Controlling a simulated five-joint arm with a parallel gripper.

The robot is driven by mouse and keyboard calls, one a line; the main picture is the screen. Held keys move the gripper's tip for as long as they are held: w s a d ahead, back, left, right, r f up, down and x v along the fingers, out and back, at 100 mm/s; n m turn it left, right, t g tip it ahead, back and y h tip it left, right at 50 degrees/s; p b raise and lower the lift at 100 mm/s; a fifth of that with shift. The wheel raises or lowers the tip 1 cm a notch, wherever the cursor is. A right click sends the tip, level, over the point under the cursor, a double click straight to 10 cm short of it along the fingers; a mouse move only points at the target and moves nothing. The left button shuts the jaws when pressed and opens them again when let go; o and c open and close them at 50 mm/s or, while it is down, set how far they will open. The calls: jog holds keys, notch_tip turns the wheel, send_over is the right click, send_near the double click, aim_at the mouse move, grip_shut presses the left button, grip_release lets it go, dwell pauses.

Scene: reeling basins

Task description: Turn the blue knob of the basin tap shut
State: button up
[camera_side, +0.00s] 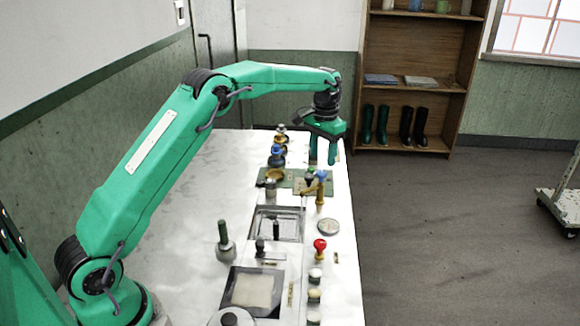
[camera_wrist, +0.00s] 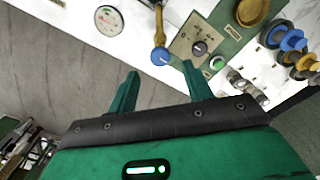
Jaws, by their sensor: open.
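The blue knob (camera_side: 322,174) tops a brass tap (camera_side: 320,193) at the right side of the bench, beside the metal basin (camera_side: 263,212). In the wrist view the blue knob (camera_wrist: 160,56) is at the end of the brass tap stem (camera_wrist: 158,22), just beyond the fingertips and between their lines. My gripper (camera_side: 323,162) points down above the bench's far right part, behind and above the knob in the side view. It is open and empty, its two fingers (camera_wrist: 160,70) apart. No contact with the knob shows.
A round gauge (camera_side: 328,226) and a red knob (camera_side: 320,244) are nearer the camera. Blue and brass spools (camera_wrist: 292,40) stand to the right in the wrist view.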

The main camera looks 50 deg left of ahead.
aim_at(322, 172)
jog(key=shift+f, duration=2.6)
jog(key=shift+c, duration=0.4)
jog(key=c, duration=0.9)
